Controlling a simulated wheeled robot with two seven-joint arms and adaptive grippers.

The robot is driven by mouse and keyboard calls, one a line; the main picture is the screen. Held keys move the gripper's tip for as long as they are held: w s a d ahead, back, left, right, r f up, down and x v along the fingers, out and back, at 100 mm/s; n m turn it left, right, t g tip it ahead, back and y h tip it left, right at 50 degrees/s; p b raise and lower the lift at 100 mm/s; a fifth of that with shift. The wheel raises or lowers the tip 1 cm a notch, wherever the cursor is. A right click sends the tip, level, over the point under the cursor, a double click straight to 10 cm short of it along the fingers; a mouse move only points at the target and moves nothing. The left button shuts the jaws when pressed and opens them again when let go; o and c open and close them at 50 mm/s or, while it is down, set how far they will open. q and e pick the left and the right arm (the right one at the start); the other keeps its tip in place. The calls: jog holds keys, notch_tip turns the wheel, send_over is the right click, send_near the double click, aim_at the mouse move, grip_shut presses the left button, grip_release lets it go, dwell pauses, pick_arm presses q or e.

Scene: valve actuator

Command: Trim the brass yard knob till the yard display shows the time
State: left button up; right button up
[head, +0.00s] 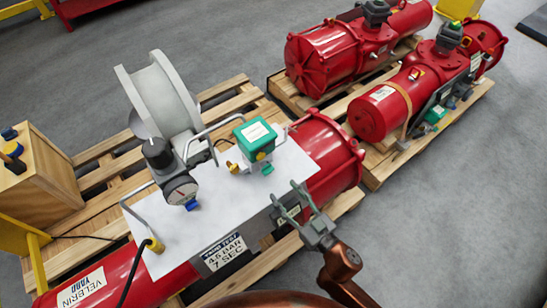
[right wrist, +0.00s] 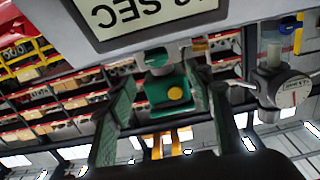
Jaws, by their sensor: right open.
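A green box (head: 256,135) with a pale label stands on the white plate of the red actuator. A small brass fitting (head: 235,168) sits at its left foot; I cannot tell whether it is the yard knob. A placard (head: 224,252) on the plate's front edge reads 45 BAR, 7 SEC; it shows upside down in the right wrist view (right wrist: 150,15). My right gripper (head: 290,203) is open and empty at the plate's right front edge. In the right wrist view, a green part with a yellow disc (right wrist: 180,94) shows between its fingers, apparently farther off. No lit display is readable. My left gripper is out of view.
A round gauge (head: 181,190) and a black-capped regulator (head: 157,152) stand left of the green box. Metal tube handles (head: 195,140) rise from the plate. A wooden box (head: 40,185) stands at left.

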aim_at(270, 172)
jog(key=b+x, duration=0.1)
jog(key=x, duration=0.6)
jog(key=shift+w+d+b, duration=0.2)
jog(key=shift+w+b, duration=0.05)
jog(key=shift+b, duration=0.15)
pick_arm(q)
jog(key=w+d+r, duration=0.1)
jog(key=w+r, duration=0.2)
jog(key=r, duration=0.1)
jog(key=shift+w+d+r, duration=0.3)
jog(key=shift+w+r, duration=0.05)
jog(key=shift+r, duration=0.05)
pick_arm(e)
jog(key=shift+w+a, duration=0.4)
jog(key=shift+w, duration=0.1)
jog(key=shift+c, duration=0.3)
jog(key=c, duration=1.1)
